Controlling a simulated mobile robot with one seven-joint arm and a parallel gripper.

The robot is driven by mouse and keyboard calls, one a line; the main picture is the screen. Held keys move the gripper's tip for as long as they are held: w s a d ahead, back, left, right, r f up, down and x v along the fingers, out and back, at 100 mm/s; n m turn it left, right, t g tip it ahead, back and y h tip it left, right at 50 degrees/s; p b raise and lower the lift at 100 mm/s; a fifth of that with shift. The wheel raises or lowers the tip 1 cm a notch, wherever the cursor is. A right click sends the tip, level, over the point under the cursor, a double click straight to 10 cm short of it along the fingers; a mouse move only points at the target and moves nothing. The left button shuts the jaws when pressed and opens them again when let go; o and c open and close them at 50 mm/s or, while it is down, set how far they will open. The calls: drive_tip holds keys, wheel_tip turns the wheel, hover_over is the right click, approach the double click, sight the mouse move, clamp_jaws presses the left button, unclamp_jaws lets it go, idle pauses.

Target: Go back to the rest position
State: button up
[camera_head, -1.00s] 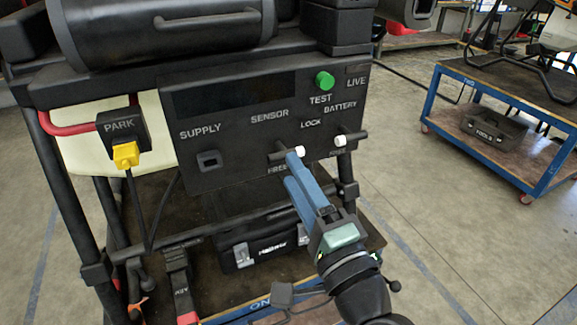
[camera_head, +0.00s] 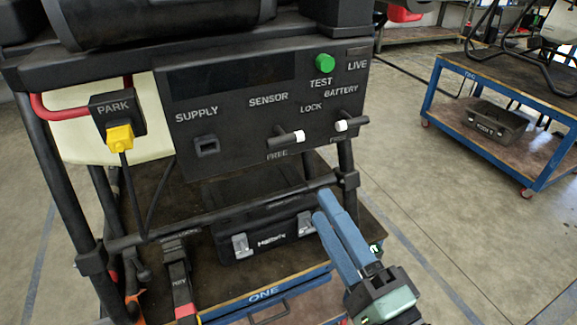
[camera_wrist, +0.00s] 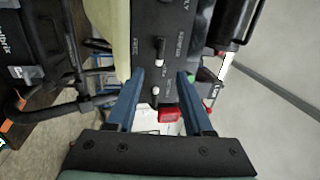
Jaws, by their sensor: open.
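My gripper (camera_head: 326,206) is open and empty in the head view, below and right of the black panel (camera_head: 185,165) and apart from it. In the wrist view its two blue fingers (camera_wrist: 160,75) stand apart, with the panel beyond them. The panel has a lever under SENSOR (camera_head: 287,138) and a lever under BATTERY (camera_head: 350,123), both with white tips. Both levers lie roughly sideways, near the FREE labels. A green TEST button (camera_head: 324,63) is above them. A yellow plug (camera_head: 120,138) sits in the PARK holder (camera_head: 116,110). The SUPPLY socket (camera_head: 206,145) is empty.
A black case (camera_head: 270,243) lies on the blue-edged cart (camera_head: 262,293) under the panel, behind my gripper. Black frame tubes (camera_head: 60,185) stand at the left. Another blue cart (camera_head: 480,160) stands at the right. Floor (camera_head: 430,215) between the carts is clear.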

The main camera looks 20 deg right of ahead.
drive_tip(key=w+a+r+n+t, duration=0.25)
drive_tip(key=a+r+n, duration=0.4)
drive_tip(key=r, duration=0.45)
drive_tip(key=w+a+r+n+t, duration=0.1)
drive_tip(key=w+a+r+n, duration=0.35)
drive_tip(key=r+n, duration=0.4)
drive_tip(key=s+a+r+n+t+p, duration=0.1)
drive_tip(key=s+a+r+t+p, duration=0.1)
drive_tip(key=r+p, duration=0.6)
drive_tip(key=s+a+r+n+t+p, duration=0.1)
drive_tip(key=s+a+r+p, duration=0.2)
drive_tip(key=r+p, duration=0.5)
wheel_tip(320, 180, up, 13)
drive_tip(key=shift+s+a+r+t+h+p, duration=0.2)
drive_tip(key=shift+s+t+h+p, duration=0.2)
drive_tip(key=shift+s, duration=0.2)
